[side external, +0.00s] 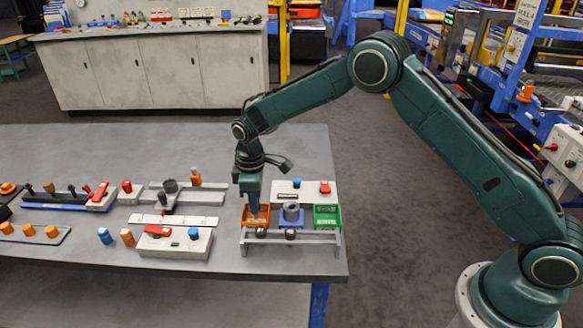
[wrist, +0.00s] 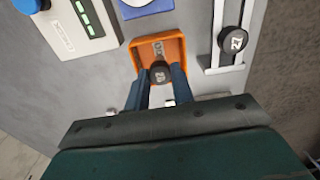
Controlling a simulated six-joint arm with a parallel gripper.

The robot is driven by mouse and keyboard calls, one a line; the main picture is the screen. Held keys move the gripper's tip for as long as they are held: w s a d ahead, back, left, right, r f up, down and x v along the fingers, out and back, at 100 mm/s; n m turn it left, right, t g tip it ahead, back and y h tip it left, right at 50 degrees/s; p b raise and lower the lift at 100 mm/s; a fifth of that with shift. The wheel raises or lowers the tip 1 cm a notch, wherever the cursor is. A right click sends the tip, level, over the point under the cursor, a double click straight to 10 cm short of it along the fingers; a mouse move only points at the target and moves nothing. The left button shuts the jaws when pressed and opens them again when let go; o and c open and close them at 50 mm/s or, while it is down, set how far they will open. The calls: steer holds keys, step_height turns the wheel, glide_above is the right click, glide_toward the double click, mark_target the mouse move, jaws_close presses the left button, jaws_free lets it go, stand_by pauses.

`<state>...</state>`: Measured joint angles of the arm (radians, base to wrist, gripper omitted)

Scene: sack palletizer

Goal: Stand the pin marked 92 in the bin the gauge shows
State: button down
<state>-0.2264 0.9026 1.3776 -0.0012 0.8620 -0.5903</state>
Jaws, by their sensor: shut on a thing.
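My gripper (side external: 255,209) points down over the orange bin (side external: 246,222), the left one of three bins. In the wrist view its two blue-grey fingers (wrist: 159,88) are shut on a dark round pin (wrist: 160,71), seen from above within the outline of the orange bin (wrist: 137,58). The number on its top is too small to read surely. Whether its foot touches the bin floor cannot be told. The gauge (wrist: 88,16) is a pale box with several green bars; its display also shows in the side view (side external: 287,196).
A blue bin (side external: 283,224) with a grey ring-shaped part and a green bin (side external: 327,215) stand to the right. Dark pins (side external: 290,234) stand on the pale rail in front; one (wrist: 233,40) seems marked 72. Other fixtures fill the table's left.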

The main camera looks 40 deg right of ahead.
steer(key=shift+f, duration=0.55)
stand_by(1.3)
steer(key=c, duration=1.1)
jaws_free()
steer(key=shift+r, duration=0.15)
steer(key=shift+r, duration=3.85)
